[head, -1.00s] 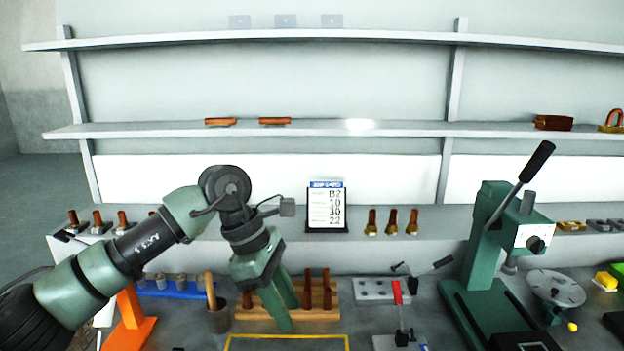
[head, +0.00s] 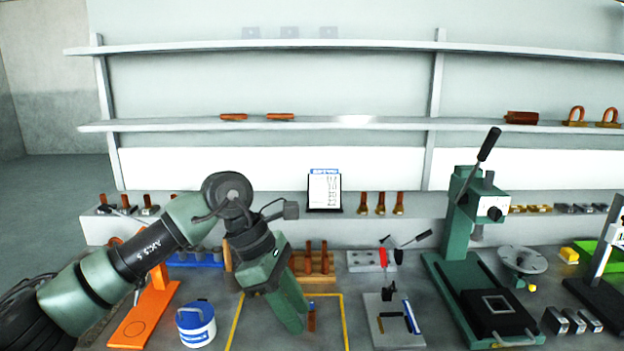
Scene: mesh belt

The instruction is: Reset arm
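My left arm comes in from the left, and its green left gripper (head: 298,322) points down over the workbench, by the yellow-outlined area (head: 345,325). Its two fingers overlap from this angle, so I cannot tell whether they are apart or together. No object shows clearly between them. A small brown-and-blue item (head: 311,318) shows just right of the fingertips; I cannot tell whether it touches them. My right gripper is not in view.
A white-and-blue tub (head: 196,325) and an orange stand (head: 143,318) are left of the gripper. A wooden rack (head: 318,272) is behind it. A toggle-clamp plate (head: 393,335) and a green lever press (head: 457,225) stand to the right. A card holder (head: 324,190) stands behind.

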